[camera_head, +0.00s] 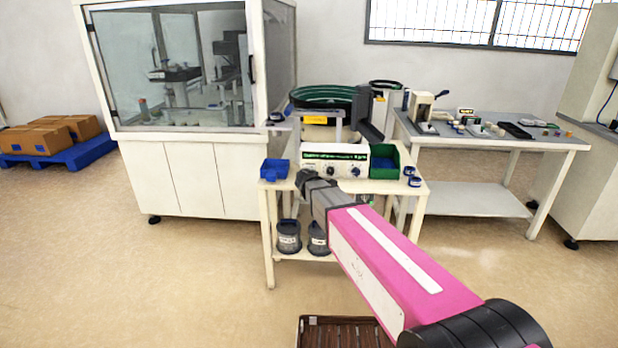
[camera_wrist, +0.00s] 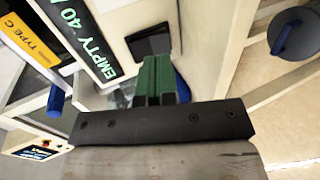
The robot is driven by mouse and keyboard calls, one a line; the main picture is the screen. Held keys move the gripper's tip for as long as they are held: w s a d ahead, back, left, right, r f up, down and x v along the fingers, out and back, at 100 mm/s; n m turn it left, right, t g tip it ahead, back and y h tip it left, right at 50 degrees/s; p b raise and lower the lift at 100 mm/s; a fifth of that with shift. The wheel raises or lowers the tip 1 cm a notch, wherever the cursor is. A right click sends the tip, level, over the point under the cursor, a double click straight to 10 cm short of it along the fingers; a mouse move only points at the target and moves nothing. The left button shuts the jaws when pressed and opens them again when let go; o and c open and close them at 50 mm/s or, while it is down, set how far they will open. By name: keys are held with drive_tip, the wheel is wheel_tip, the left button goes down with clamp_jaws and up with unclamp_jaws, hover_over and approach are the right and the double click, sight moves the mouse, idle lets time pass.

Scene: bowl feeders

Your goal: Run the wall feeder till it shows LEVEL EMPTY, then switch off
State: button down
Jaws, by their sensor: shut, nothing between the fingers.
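The feeder's white control box (camera_head: 335,165) stands on a small white table, with a dark strip display in green text and dark knobs. A dark square panel or switch (camera_wrist: 152,40) shows beside the display. My gripper (camera_head: 308,180) is shut and empty at the box's lower left front. In the wrist view its green fingers (camera_wrist: 158,68) are together, overlapping the dark square's lower edge; contact cannot be told. The green-rimmed feeder bowl (camera_head: 328,92) stands behind the box.
A blue bin (camera_head: 274,169) is left of my gripper and a green bin (camera_head: 399,168) is right of the box. Grey buckets (camera_head: 288,240) stand on the lower shelf. A glazed cabinet (camera_head: 190,150) is at left, a workbench (camera_head: 545,142) at right.

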drive_tip(key=shift+x, duration=1.8)
drive_tip(key=shift+w+f, duration=0.2)
drive_tip(key=shift+w, duration=0.1)
drive_tip(key=shift+r, duration=0.15)
drive_tip(key=shift+w+r, duration=0.1)
drive_tip(key=shift+r, duration=0.7)
drive_tip(key=v, duration=1.4)
